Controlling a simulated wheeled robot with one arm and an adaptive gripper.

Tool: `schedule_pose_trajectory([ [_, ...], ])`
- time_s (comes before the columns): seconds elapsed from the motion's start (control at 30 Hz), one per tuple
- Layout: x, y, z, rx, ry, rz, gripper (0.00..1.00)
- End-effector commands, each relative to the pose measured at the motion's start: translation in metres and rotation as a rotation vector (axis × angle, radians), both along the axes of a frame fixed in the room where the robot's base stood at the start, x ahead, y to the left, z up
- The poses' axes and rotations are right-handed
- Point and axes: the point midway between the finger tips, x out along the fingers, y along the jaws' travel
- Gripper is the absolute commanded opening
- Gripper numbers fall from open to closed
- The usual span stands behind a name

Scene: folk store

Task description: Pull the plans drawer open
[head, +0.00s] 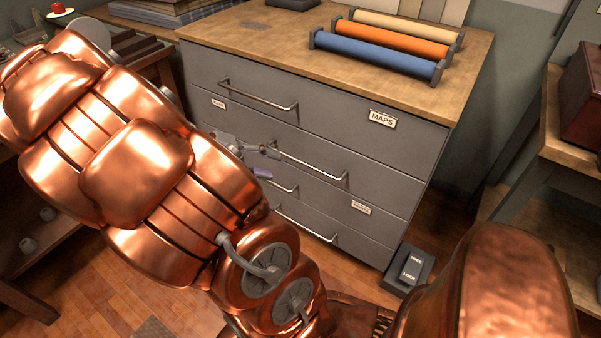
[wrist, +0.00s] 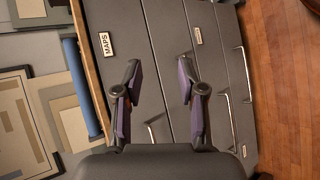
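A grey cabinet (head: 330,110) with a stack of drawers stands ahead, each with a bar handle. One label reads MAPS (head: 383,118); a lower label (head: 361,207) and a left label (head: 218,103) are too small to read, so I cannot tell which drawer is for plans. All drawers look closed. My gripper (head: 267,162) is open in front of the cabinet, near the second handle from the top (head: 310,164). In the wrist view my gripper (wrist: 158,95) has its fingers wide apart, with drawer fronts behind and nothing held. My arm hides the cabinet's lower left.
Blue, orange and cream rolls (head: 380,55) lie on the wooden top. A small dark box (head: 408,270) with two white labels, the lower seeming to read LOCK, sits on the floor by the cabinet's right corner. A wooden table (head: 555,150) stands at right.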

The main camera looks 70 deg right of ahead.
Motion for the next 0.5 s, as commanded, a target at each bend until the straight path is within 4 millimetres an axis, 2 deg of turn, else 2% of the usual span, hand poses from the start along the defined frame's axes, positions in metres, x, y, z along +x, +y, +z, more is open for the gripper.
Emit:
schedule_pose_trajectory([
  [0.03,0.001,-0.014,-0.019,-0.043,0.033,-0.013,0.40],
  [0.27,0.011,-0.074,-0.058,-0.253,0.152,-0.027,0.40],
  [0.5,0.029,-0.132,-0.113,-0.438,0.253,0.023,0.40],
])
